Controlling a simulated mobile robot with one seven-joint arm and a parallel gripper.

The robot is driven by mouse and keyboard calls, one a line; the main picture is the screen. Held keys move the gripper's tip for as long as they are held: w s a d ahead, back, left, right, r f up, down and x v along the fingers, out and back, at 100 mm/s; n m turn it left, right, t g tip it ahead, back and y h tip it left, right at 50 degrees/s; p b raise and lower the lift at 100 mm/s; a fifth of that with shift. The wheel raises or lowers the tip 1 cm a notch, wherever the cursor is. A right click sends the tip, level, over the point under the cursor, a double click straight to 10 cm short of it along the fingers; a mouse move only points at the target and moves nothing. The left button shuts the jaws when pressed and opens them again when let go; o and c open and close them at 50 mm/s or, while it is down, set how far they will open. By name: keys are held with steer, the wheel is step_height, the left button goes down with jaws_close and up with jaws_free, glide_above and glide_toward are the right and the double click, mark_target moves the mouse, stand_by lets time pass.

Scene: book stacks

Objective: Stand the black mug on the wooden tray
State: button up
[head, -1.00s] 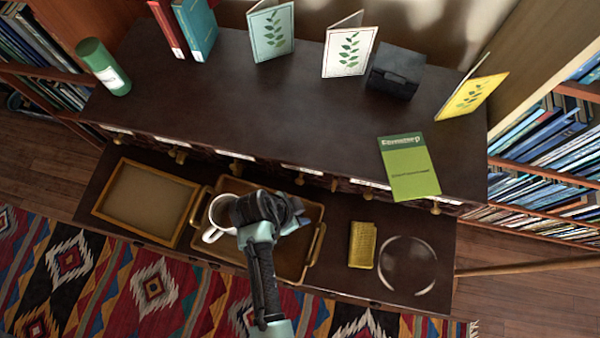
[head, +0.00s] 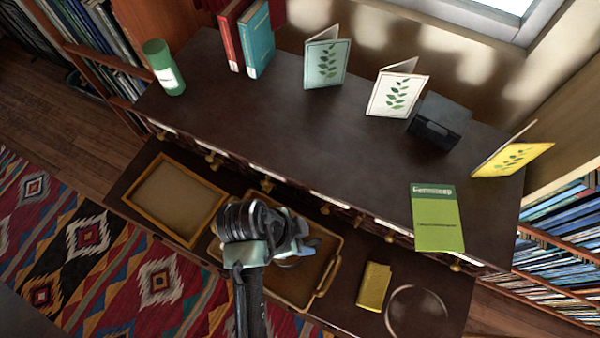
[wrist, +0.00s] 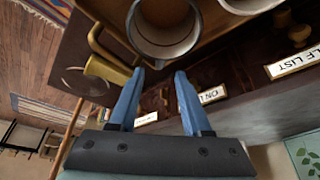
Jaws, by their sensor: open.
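The wooden tray (head: 304,287), with raised handles, lies on the lower ledge of the dark cabinet. My gripper (head: 290,245) is above it and hides much of it in the head view. In the wrist view, my gripper (wrist: 163,74) is open, with nothing between its blue fingers. A round mug with a grey rim (wrist: 165,50) is just beyond the fingertips, its mouth facing the camera. Its outer colour is hard to tell, and I cannot identify it surely as the black mug. Part of a second, pale mug (wrist: 247,5) shows at the top edge.
A wood-framed shallow tray (head: 212,211) is left of the handled tray. A yellow block (head: 373,287) and a clear round dish (head: 417,312) are to its right. The upper cabinet top (head: 300,130) holds books, cards, a green bottle (head: 164,68) and a black box (head: 439,121).

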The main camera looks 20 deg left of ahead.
steer(key=w+a+r+n+t+y, duration=0.15)
steer(key=w+r+t, duration=0.25)
steer(key=w+r, duration=0.5)
steer(key=w+r+n+t+y, duration=0.1)
steer(key=w+r+n+t, duration=0.3)
steer(key=r, duration=0.8)
steer(key=w+a+r+m+t+y, duration=0.1)
steer(key=w+r+t+y, duration=0.15)
steer(key=w+r, duration=0.7)
steer(key=s+d+r+n+t, duration=0.2)
steer(key=d+r+t, duration=0.15)
steer(key=r, duration=0.95)
steer(key=s+d+r+n+t, duration=0.15)
steer(key=r+t, duration=0.35)
steer(key=r, duration=0.7)
steer(key=s+d+r+n+t, duration=0.1)
steer(key=s+d+r+t, duration=0.1)
steer(key=s+r, duration=0.3)
steer(key=s+d+r+n+t+h, duration=0.1)
steer(key=s+d+r+t, duration=0.1)
steer(key=s+r, duration=0.3)
step_height(320, 180, up, 4)
steer(key=shift+d+r+t, duration=0.15)
steer(key=shift+d+t, duration=0.05)
steer(key=shift+t, duration=0.6)
